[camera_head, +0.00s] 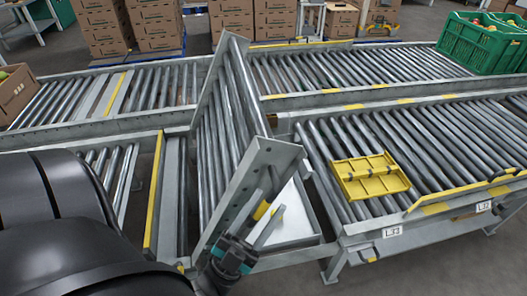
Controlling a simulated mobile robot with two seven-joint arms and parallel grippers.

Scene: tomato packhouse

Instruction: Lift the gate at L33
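The gate (230,125) is a hinged section of grey rollers in a steel frame, standing steeply tilted up out of the conveyor line. Its near end plate (272,153) is raised above the neighbouring rollers. The label L33 (392,231) is on the front rail of the conveyor to the right. My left gripper (236,252), dark with teal parts, is at the gate's near lower side, by a grey bar and a yellow piece (262,209). Its fingertips are not clear, and I cannot tell whether it grips anything. My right gripper is not in view.
A yellow slotted tray (370,176) lies on the right-hand rollers. A label L32 (484,207) is farther right. Green crates (478,45) stand on the back conveyor at right, and a carton (15,92) at left. Stacked cartons (155,22) stand behind.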

